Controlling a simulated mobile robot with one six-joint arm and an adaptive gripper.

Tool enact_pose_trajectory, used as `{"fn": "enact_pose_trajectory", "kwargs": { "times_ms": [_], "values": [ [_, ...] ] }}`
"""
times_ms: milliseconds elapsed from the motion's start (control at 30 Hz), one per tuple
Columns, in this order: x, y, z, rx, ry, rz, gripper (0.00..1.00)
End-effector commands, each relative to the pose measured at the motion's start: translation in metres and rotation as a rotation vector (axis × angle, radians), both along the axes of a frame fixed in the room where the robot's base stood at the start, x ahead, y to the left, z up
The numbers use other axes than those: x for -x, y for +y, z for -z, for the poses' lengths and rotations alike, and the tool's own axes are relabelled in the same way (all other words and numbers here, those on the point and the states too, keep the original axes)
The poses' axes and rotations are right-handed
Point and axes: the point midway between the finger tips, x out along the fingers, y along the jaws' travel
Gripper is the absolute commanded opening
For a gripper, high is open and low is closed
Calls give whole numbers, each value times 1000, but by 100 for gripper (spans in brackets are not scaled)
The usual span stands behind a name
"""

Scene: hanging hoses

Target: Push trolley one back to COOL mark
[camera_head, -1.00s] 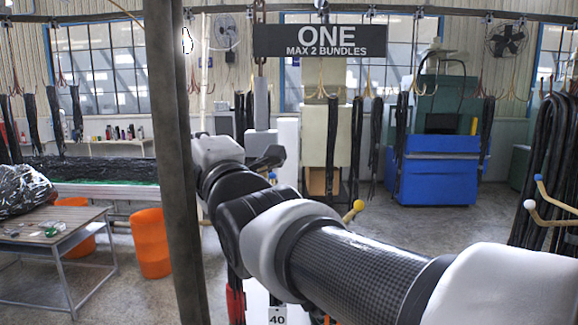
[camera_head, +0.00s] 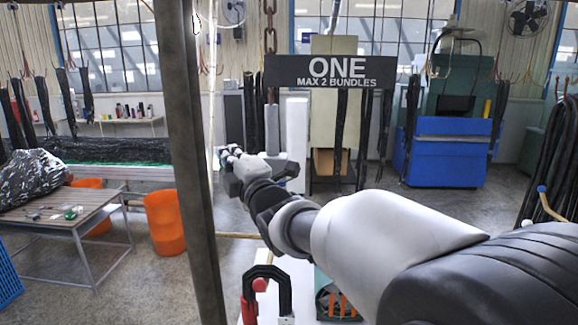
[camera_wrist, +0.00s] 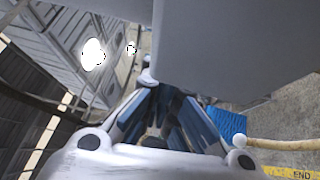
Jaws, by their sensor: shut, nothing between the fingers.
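The dark sign reading ONE, MAX 2 BUNDLES (camera_head: 331,72) marks trolley one and hangs level in the upper middle of the head view. A rusty chain (camera_head: 269,35) hangs beside its left end. My gripper (camera_head: 232,158) is below and left of the sign, at the end of my outstretched arm. In the wrist view my gripper (camera_wrist: 160,118) is shut and empty, with a large plain grey surface (camera_wrist: 240,50) close in front of it. I cannot tell whether they touch. I see no COOL mark in these views.
A dark upright post (camera_head: 185,160) stands left of my arm. A table (camera_head: 60,225) and an orange bin (camera_head: 164,222) are at left.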

Motion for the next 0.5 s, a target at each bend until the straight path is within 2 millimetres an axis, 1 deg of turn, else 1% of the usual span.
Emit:
{"fn": "enact_pose_trajectory", "kwargs": {
  "times_ms": [167,500],
  "values": [
    [-4,-9,0,-2,-1,3,0],
    [-4,-41,1,-1,0,4,0]
  ]
}}
